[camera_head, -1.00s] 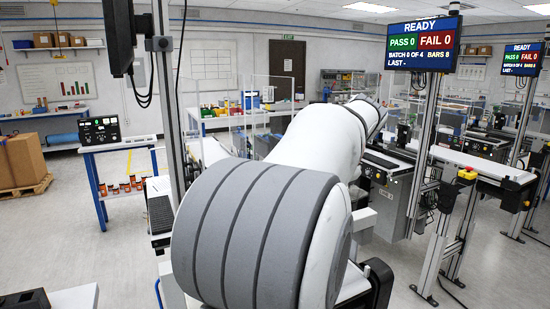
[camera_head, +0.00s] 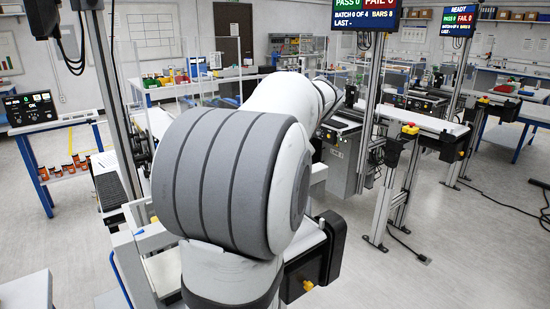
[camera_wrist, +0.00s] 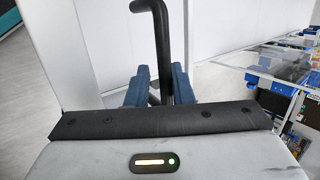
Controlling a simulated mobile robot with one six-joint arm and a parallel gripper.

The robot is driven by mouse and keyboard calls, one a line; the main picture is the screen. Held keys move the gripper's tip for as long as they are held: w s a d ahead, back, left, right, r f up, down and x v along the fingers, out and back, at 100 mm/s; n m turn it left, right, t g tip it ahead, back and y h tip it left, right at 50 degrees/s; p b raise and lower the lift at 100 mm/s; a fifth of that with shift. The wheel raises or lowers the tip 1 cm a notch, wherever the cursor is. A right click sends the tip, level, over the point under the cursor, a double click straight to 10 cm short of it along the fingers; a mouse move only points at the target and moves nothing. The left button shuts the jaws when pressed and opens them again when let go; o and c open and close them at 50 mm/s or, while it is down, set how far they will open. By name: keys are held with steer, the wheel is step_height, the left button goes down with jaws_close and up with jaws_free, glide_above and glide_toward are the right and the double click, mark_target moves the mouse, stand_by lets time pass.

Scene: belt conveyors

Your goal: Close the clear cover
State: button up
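In the wrist view, my gripper (camera_wrist: 160,86) shows as two blue fingers set apart on either side of a black bent bar (camera_wrist: 163,45), which looks like a handle. A narrow gap shows between the left finger and the bar. I cannot tell whether the fingers press on the bar. A pale, see-through-looking panel (camera_wrist: 225,75) lies behind it; I cannot tell for sure that it is the clear cover. In the head view my own arm hides my gripper and whatever is at it.
A conveyor (camera_head: 425,121) with a yellow-and-red stop button (camera_head: 410,129) stands at right on metal legs. A blue-legged bench (camera_head: 50,128) with small jars is at left. A status screen (camera_head: 362,14) hangs above. Open floor (camera_head: 470,240) lies at lower right.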

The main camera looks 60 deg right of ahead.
steer(key=shift+o, duration=0.9)
steer(key=shift+f, duration=0.15)
steer(key=v, duration=0.8)
